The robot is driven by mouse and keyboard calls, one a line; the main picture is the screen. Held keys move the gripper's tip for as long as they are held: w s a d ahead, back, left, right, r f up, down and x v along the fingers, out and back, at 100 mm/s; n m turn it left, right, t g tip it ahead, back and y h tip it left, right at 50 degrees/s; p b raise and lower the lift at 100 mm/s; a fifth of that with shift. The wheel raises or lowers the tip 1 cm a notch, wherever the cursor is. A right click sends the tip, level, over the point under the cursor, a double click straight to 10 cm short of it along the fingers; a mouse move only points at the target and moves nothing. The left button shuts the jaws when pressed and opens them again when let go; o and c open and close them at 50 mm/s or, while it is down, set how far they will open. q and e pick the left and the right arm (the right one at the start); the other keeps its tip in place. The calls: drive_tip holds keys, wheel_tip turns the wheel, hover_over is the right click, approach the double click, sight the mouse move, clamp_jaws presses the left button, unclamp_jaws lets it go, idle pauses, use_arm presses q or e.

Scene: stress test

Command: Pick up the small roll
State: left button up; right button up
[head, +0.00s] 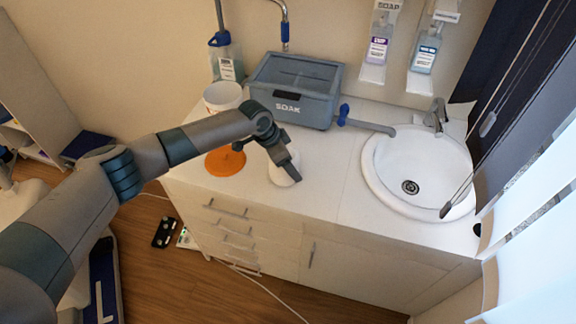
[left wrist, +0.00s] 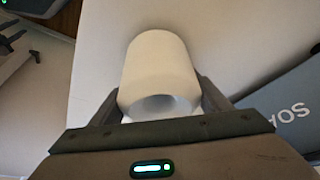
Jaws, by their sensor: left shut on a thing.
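The small roll (left wrist: 158,68) is white with a hollow end. In the left wrist view it sits between the two fingers of my left gripper (left wrist: 160,103), one finger on each side, and the gripper is shut on it. In the head view my left gripper (head: 288,172) points down over the white counter, and the roll (head: 281,179) shows as a white shape partly hidden behind the fingers. I cannot tell if the roll still touches the counter. My right gripper is not in view.
A grey bin marked SOAK (head: 295,92) stands at the back of the counter (head: 325,188). An orange disc (head: 225,162) and a white tub (head: 222,97) are left of the gripper. A round sink (head: 385,180) is at the right. Soap dispensers (head: 377,48) hang on the wall.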

use_arm(q)
drive_tip(key=shift+r+b, duration=0.3)
drive_tip(key=shift+r, duration=0.1)
drive_tip(key=shift+s+d+r+b, duration=0.15)
drive_tip(key=shift+r+b, duration=0.25)
drive_tip(key=shift+r, duration=0.25)
drive_tip(key=shift+w+d+r+b, duration=0.1)
drive_tip(key=shift+r+b, duration=0.25)
drive_tip(key=shift+r, duration=0.25)
drive_tip(key=s+d+r+b, duration=0.4)
drive_tip(key=s+d+r, duration=0.2)
drive_tip(key=d, duration=0.3)
drive_tip(key=shift+s+r, duration=0.3)
drive_tip(key=shift+r, duration=0.2)
drive_tip(key=shift+w, duration=0.1)
